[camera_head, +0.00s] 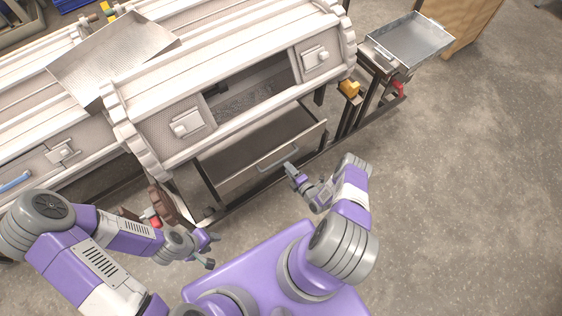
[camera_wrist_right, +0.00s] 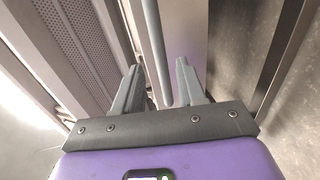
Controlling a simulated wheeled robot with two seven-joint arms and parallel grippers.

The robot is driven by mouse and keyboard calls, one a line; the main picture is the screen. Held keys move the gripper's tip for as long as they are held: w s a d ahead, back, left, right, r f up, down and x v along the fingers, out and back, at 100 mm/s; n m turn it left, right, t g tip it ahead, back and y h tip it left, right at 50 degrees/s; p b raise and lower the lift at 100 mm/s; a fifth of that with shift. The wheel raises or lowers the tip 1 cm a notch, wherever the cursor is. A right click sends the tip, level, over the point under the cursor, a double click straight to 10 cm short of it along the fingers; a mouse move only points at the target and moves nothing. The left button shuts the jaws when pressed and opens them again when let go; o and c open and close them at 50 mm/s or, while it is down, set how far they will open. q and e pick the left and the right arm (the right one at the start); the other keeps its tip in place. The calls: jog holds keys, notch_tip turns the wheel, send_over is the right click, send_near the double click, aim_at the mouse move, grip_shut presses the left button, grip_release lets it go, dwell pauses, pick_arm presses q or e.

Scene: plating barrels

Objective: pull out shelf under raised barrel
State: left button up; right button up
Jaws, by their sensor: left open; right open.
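The raised barrel (camera_head: 230,80) is a pale ribbed drum with toothed end rings and an open hatch in its side. Under it is the grey shelf (camera_head: 235,183), a drawer-like tray in a dark frame. A bar handle (camera_head: 278,159) is on its front. My right gripper (camera_head: 290,169) is open at the handle's right end. In the right wrist view, the handle bar (camera_wrist_right: 155,40) runs between the open fingers (camera_wrist_right: 158,66); I cannot tell whether they touch it. My left gripper (camera_head: 211,250) is open and empty, low in front of the frame, away from the shelf.
A second barrel (camera_head: 35,130) lies at the left, with a perforated metal tray (camera_head: 115,55) resting across. A shallow metal tray (camera_head: 412,40) sits on a stand at the right. The floor (camera_head: 450,200) to the right is clear.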

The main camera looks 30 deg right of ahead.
aim_at(281, 160)
jog(key=shift+b+x, duration=1.25)
jog(key=shift+x, duration=2.2)
grip_shut()
